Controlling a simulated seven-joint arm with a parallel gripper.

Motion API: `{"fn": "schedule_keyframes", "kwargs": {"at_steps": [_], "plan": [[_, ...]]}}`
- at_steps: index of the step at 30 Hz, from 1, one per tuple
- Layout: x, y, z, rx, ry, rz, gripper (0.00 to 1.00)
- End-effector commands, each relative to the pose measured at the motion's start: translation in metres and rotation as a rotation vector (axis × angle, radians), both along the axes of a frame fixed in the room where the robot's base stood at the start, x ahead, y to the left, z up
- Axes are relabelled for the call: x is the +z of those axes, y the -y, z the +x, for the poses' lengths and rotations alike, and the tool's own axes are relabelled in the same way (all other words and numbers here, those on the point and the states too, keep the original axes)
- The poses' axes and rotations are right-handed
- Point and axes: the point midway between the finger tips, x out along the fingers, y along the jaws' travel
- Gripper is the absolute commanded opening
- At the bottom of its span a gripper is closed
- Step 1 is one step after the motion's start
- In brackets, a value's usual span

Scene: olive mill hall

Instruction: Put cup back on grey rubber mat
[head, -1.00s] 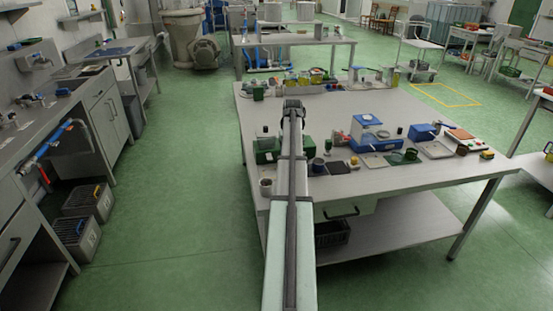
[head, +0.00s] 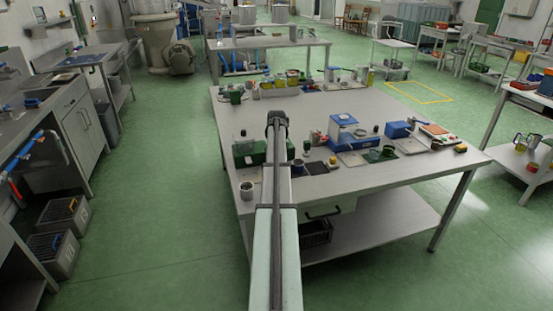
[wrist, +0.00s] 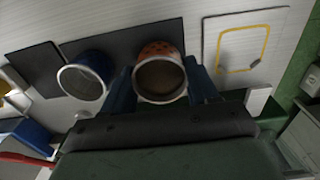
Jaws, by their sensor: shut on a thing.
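In the wrist view, my gripper (wrist: 160,88) is shut on an orange-brown cup (wrist: 158,50) with dark spots and a pale rim. Its open mouth faces the camera, with a blue finger on either side. A dark grey mat (wrist: 120,42) lies behind the cup, which overlaps its right end. I cannot tell whether the cup touches the mat. A blue cup (wrist: 92,66) with a pale rim is at the left, over the mat's left part and apart from the held cup. In the head view, my arm hides the gripper and the held cup.
A white sheet or board with a yellow outline (wrist: 235,42) lies right of the mat. A dark flat piece (wrist: 35,65) lies at the left. In the head view, the worktable (head: 380,185) carries a green box (head: 249,153) and a blue-and-white device (head: 343,132). Its back middle is fairly clear.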

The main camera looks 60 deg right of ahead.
Motion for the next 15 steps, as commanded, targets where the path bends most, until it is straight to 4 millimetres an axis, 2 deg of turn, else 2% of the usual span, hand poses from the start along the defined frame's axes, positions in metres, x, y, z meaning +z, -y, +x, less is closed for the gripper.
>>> {"fn": "schedule_keyframes", "kwargs": {"at_steps": [4, 15], "plan": [[-0.0077, -0.0002, -0.0001, 0.0, 0.0, 0.0, 0.36], [-0.0087, -0.0001, -0.0001, 0.0, 0.0, 0.0, 0.36]]}}
